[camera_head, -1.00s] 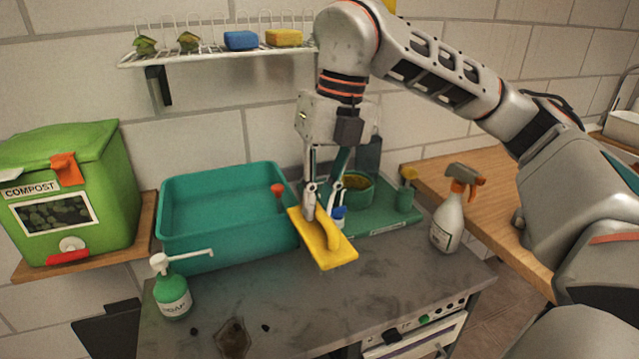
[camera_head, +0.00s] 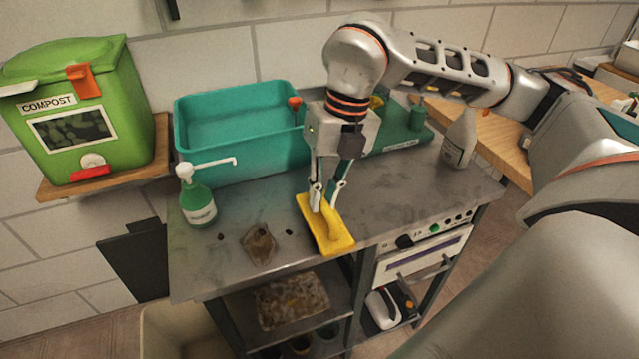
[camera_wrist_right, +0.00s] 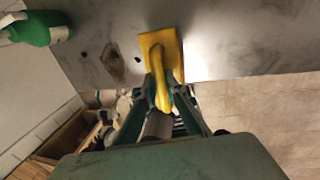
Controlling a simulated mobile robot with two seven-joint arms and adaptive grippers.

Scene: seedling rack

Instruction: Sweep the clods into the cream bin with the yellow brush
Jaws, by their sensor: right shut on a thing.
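My right gripper (camera_head: 323,200) is shut on the handle of the yellow brush (camera_head: 334,238), which is at the bench's front edge; whether it touches the bench I cannot tell. The brush also shows in the right wrist view (camera_wrist_right: 162,58), held by the right gripper (camera_wrist_right: 163,92). Two small dark clods lie on the bench left of the brush, a left clod (camera_head: 221,237) and a right clod (camera_head: 289,233). A brown patch (camera_head: 260,246) lies between them. The cream bin (camera_head: 160,328) is low, below the bench's front left, partly cut off. My left gripper is out of view.
A green soap bottle (camera_head: 197,202) stands left of the clods. A teal tub (camera_head: 240,150), a green tray (camera_head: 405,143) and a spray bottle (camera_head: 459,140) stand along the back. A compost box (camera_head: 75,115) is at the left.

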